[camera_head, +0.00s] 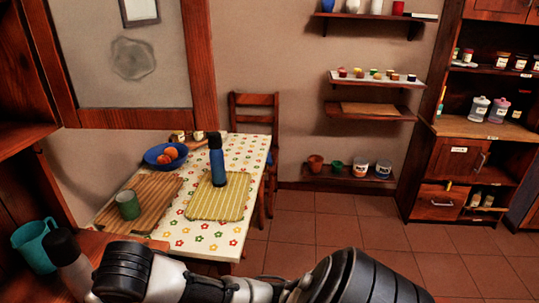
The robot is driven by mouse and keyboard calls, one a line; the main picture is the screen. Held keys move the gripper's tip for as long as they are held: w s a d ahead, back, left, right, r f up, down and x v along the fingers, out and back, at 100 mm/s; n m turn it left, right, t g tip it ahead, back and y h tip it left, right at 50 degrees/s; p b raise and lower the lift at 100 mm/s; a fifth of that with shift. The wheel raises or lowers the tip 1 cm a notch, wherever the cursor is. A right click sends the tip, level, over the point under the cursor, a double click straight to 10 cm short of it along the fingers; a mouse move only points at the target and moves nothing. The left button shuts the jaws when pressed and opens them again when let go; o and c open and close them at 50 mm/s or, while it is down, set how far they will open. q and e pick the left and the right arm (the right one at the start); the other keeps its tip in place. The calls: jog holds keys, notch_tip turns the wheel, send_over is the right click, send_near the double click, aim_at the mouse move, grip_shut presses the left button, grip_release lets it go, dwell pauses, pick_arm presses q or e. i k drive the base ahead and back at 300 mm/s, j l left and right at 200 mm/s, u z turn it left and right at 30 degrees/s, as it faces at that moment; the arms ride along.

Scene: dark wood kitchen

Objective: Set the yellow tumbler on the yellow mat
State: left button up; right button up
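The yellow mat (230,205), striped, lies on the flowered tablecloth of the table (205,240). A blue bottle (218,168) with a dark cap stands upright on the mat's far part and hides some of it. I see no yellow tumbler. One of my arms crosses the bottom of the view, but I cannot make out a gripper on it. No gripper fingers show, so I cannot see whether anything is held.
On the table, a green cup (128,205) stands on a wooden board (158,190), beside a blue bowl (153,155) of orange fruit. A teal mug (35,245) stands at lower left. A chair (255,110) is behind the table. The tiled floor (340,220) is open to the right.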

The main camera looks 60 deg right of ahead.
aim_at(221, 207)
jog(key=i+l+z, duration=0.15)
jog(key=l, duration=0.3)
jog(key=i+l+z, duration=0.15)
jog(key=l, duration=0.3)
jog(key=i+l+z, duration=0.15)
jog(key=l, duration=0.25)
jog(key=i+l+z, duration=0.2)
jog(key=l, duration=0.25)
